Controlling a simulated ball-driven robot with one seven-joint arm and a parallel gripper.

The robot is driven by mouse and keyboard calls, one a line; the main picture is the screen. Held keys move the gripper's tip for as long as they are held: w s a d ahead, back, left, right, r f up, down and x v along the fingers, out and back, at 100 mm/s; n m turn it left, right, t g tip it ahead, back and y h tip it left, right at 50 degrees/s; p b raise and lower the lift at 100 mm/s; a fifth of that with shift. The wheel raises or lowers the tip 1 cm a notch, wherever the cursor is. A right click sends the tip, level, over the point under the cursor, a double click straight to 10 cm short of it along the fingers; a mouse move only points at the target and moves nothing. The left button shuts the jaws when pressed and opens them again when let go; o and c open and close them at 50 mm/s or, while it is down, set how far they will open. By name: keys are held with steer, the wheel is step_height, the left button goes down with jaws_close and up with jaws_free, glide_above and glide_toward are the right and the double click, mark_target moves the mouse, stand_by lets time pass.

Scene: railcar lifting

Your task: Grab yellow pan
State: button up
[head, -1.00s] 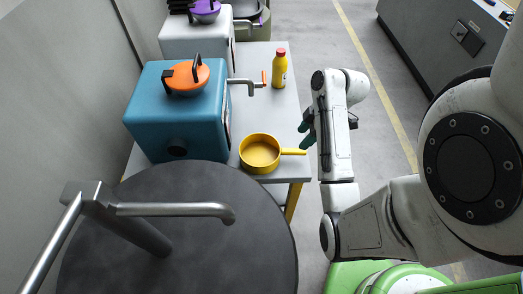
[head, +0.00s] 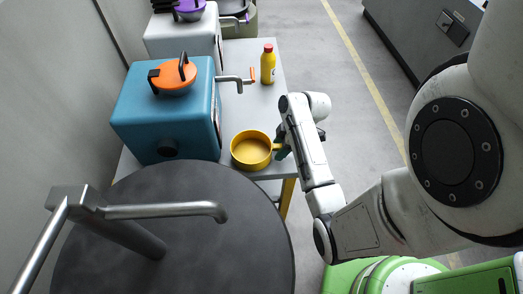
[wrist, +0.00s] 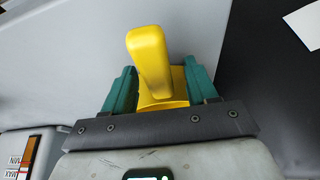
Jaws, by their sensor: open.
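The yellow pan (head: 251,151) sits upright on the grey table near its front right corner, beside the blue machine. Its handle points right, toward my gripper (head: 281,149), which is at the handle's end and partly hidden by my arm. In the wrist view, the yellow handle (wrist: 150,62) stands between the two green fingers of my gripper (wrist: 160,90). The fingers are open, with one on each side of the yellow part, and small gaps appear beside it. The pan's bowl is not clearly visible in the wrist view.
A blue machine (head: 150,115) with an orange lid and crank stands left of the pan. A yellow bottle with a red cap (head: 268,66) stands behind on the table (head: 262,105). A dark round top with a metal spout (head: 210,260) fills the front left.

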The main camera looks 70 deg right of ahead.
jaws_close()
stand_by(0.5)
steer(key=shift+r, duration=0.1)
